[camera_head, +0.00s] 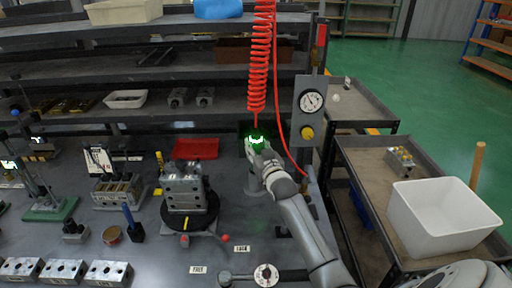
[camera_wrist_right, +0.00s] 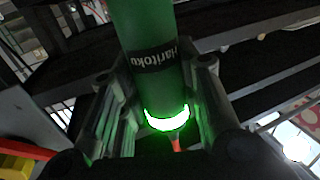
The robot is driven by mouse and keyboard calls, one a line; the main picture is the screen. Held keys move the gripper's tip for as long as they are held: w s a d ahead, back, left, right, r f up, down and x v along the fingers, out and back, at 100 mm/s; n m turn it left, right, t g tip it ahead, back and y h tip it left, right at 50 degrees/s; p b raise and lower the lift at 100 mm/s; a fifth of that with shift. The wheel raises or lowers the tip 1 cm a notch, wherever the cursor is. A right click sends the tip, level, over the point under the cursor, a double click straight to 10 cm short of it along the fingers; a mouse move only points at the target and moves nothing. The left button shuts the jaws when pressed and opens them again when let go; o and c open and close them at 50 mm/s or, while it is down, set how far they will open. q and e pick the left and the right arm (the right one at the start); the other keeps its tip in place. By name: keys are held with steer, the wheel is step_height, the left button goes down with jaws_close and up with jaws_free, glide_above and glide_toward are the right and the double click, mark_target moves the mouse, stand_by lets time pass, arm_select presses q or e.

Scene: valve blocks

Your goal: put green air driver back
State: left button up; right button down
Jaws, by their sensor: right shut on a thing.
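The green air driver (camera_wrist_right: 150,30) fills the middle of the right wrist view, with a dark label band and a bright glowing green ring. My right gripper (camera_wrist_right: 158,105) is shut on it, one finger on each side of its body. In the head view, my right arm reaches up from the lower right. My right gripper (camera_head: 257,146) is at the lower end of the red coiled hose (camera_head: 259,62), where a green glow shows. Most of the driver is hidden there by the gripper. My left gripper is not in view.
A gauge panel (camera_head: 308,103) stands just right of the hose. A valve block (camera_head: 185,190) sits on a round turntable at left. A red tray (camera_head: 195,149) lies behind it. Carts with a white bin (camera_head: 440,215) stand at right. Metal blocks (camera_head: 63,270) line the front left.

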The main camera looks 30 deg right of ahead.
steer(key=shift+r, duration=0.25)
steer(key=c, duration=1)
jaws_free()
steer(key=shift+o, duration=0.2)
steer(key=shift+f, duration=0.1)
steer(key=shift+s+f, duration=0.1)
steer(key=shift+f, duration=0.15)
steer(key=v, duration=1.2)
steer(key=shift+r, duration=0.15)
steer(key=shift+d, duration=0.1)
